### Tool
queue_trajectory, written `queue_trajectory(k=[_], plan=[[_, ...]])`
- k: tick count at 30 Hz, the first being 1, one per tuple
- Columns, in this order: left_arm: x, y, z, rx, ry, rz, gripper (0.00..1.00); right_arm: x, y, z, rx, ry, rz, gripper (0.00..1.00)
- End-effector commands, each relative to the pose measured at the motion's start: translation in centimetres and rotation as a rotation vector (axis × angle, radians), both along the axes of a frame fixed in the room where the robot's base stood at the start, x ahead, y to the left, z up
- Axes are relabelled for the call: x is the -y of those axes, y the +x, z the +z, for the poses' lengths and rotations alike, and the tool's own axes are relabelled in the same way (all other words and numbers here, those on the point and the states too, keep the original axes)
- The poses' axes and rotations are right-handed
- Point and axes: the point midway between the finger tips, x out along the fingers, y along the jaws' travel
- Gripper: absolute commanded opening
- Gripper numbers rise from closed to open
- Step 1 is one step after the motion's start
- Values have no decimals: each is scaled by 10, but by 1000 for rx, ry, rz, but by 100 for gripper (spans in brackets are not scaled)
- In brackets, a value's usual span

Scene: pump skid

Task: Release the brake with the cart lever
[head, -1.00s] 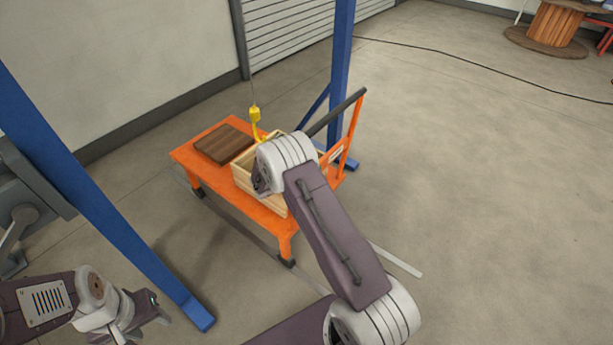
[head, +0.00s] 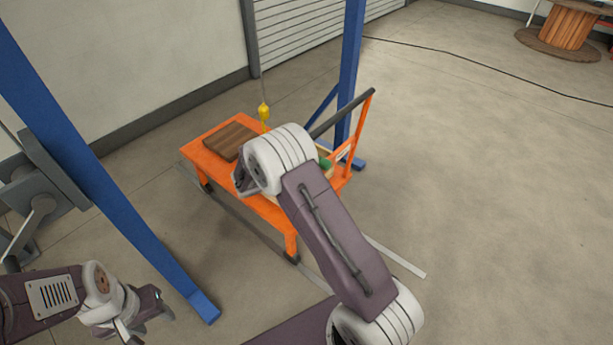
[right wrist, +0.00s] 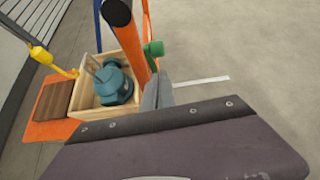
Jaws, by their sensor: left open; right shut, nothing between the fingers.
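The orange cart (head: 285,213) stands under the blue gantry, its dark handle bar (head: 341,112) at the right end. A green piece, seemingly the cart lever (head: 325,163), shows just right of my right arm's white joint. In the right wrist view the green lever end (right wrist: 153,48) sits beside the orange handle post (right wrist: 128,42). My right gripper (right wrist: 157,92) is shut and empty, its grey fingers just below the green end; I cannot tell whether they touch. My right arm hides part of the cart in the head view. My left gripper (head: 158,308) is open, far from the cart.
A wooden crate (right wrist: 91,113) holding a teal pump (right wrist: 113,86) stands on the cart beside a brown board (head: 229,141). A yellow hook (head: 264,113) hangs above. Blue gantry legs (head: 90,165) stand at left and behind.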

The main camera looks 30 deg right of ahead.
Motion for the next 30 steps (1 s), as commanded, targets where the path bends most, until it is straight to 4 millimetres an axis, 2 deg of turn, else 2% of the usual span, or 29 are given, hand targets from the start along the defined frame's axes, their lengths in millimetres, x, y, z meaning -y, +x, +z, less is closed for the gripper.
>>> queue_trajectory(k=[3, 6, 22, 23, 25, 26, 27, 29, 30], plan=[[0, 0, 2, 0, 0, 0, 47, -9, -3, 14, 2, 0, 1, 0], [0, 0, 2, 0, 0, 0, 47, -12, -6, 18, 0, 0, 0, 0], [0, 0, 3, 0, 0, 0, 47, -11, -6, 20, 0, 0, -3, 0], [0, 0, 5, 0, 0, 0, 47, -9, -6, 24, 5, 0, -8, 0], [0, 0, 9, 0, 0, 0, 47, -3, -1, 47, 47, 9, -24, 0], [0, 0, 12, 0, 0, 0, 47, 2, -1, 64, 73, 14, -35, 0], [0, 0, 17, 0, 0, 0, 47, 12, -7, 89, 106, 27, -64, 0], [0, 0, 24, 0, 0, 0, 47, 23, -42, 114, 133, 108, -173, 0], [0, 0, 29, 0, 0, 0, 47, 24, -76, 118, 159, 213, -288, 0]])
